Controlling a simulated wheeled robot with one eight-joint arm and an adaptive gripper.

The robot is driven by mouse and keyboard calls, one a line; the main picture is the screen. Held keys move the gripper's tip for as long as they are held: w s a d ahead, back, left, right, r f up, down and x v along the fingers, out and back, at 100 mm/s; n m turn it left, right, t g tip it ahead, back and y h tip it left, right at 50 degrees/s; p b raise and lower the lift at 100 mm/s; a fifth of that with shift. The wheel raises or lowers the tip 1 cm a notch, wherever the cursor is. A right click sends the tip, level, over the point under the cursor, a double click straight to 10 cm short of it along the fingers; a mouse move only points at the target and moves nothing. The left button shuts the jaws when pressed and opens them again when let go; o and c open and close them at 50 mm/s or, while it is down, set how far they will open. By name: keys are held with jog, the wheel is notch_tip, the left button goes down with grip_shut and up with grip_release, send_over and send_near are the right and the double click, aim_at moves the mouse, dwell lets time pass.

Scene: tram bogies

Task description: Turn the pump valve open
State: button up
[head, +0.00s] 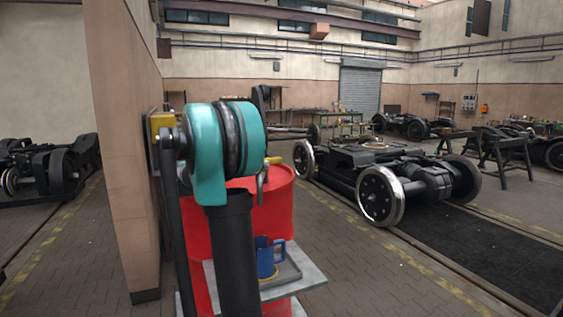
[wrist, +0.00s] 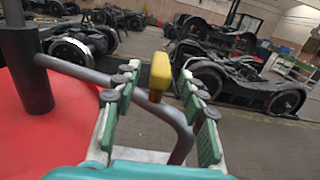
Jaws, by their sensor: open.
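The pump valve has a yellow handle (wrist: 160,72), seen in the wrist view just ahead of and between my fingertips. A small yellow piece (head: 274,160), which looks like the same handle, shows past my arm in the head view. A grey bent pipe (wrist: 88,72) runs from a dark upright post (wrist: 28,75) past the handle and curves down. My gripper (wrist: 158,80) is open, with one green-padded finger on each side of the handle. I cannot tell whether either finger touches it. In the head view my arm hides the gripper and most of the pump.
A red drum (head: 282,205) stands behind my arm. A blue mug (head: 267,257) is on a grey tray (head: 290,277) in front of it. A wall edge (head: 128,150) is close on the left. A bogie (head: 385,170) stands on the right, beyond clear floor.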

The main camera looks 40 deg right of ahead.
jog(key=x, duration=0.9)
jog(key=shift+c, duration=0.2)
grip_shut()
dwell(0.4)
